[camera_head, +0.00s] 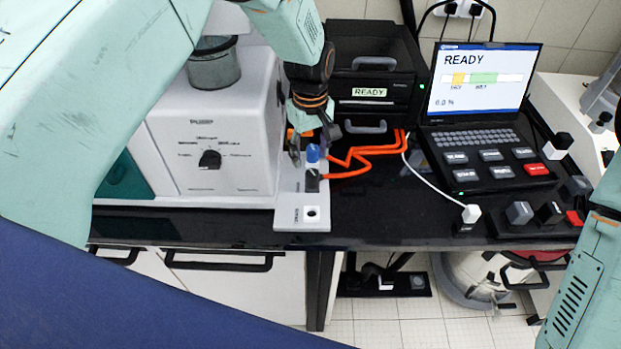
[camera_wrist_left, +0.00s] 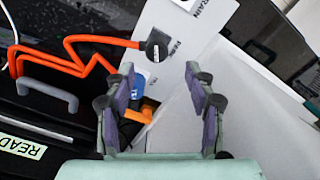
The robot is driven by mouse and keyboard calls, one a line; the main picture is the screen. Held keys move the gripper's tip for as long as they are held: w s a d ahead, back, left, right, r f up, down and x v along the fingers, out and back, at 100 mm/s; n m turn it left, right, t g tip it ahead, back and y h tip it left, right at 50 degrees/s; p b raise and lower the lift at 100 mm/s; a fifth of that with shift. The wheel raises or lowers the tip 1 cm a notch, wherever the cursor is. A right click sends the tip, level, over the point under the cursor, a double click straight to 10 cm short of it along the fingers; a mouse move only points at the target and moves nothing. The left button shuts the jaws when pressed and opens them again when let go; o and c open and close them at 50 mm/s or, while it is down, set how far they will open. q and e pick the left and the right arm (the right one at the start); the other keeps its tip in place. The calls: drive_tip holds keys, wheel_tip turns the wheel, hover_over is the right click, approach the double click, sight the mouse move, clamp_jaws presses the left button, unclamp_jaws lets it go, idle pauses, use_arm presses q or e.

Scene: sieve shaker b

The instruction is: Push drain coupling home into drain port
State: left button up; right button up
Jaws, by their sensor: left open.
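The drain coupling is probably the black end piece (camera_head: 312,182) of an orange hose. It sits on the pale plate by the machine's right side, and in the left wrist view (camera_wrist_left: 157,46) it lies beside a "PARK" label. The drain port is probably the dark hole in the white block (camera_head: 311,213) at the plate's front end, apart from the coupling. A "DRAIN" label shows at the top of the left wrist view. My left gripper (camera_head: 312,138) is open above the plate, behind the coupling; nothing shows gripped between its fingers (camera_wrist_left: 158,75). My right gripper is out of view.
A blue-topped part (camera_head: 313,153) stands just behind the coupling, with an orange piece (camera_wrist_left: 142,112) near it. The white shaker (camera_head: 215,140) is at left. Orange hose (camera_head: 350,170) runs to the black box (camera_head: 370,85). A laptop (camera_head: 480,110) stands right.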

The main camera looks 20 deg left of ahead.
sight(311, 172)
use_arm(q)
drive_tip(key=shift+d+f+b, duration=0.15)
drive_tip(key=shift+f+b, duration=0.15)
drive_tip(key=shift+f, duration=0.3)
drive_tip(key=f+b, duration=0.1)
drive_tip(key=f, duration=0.1)
drive_tip(key=f+b, duration=0.3)
drive_tip(key=f, duration=0.1)
drive_tip(key=shift+w+f, duration=0.25)
drive_tip(key=shift+s+f+b, duration=0.1)
drive_tip(key=shift+f+b, duration=0.15)
drive_tip(key=shift+b, duration=0.1)
drive_tip(key=shift+d+f, duration=0.1)
drive_tip(key=shift+d, duration=0.05)
drive_tip(key=shift+a+f, duration=0.1)
drive_tip(key=shift+a, duration=0.1)
drive_tip(key=shift+d, duration=0.2)
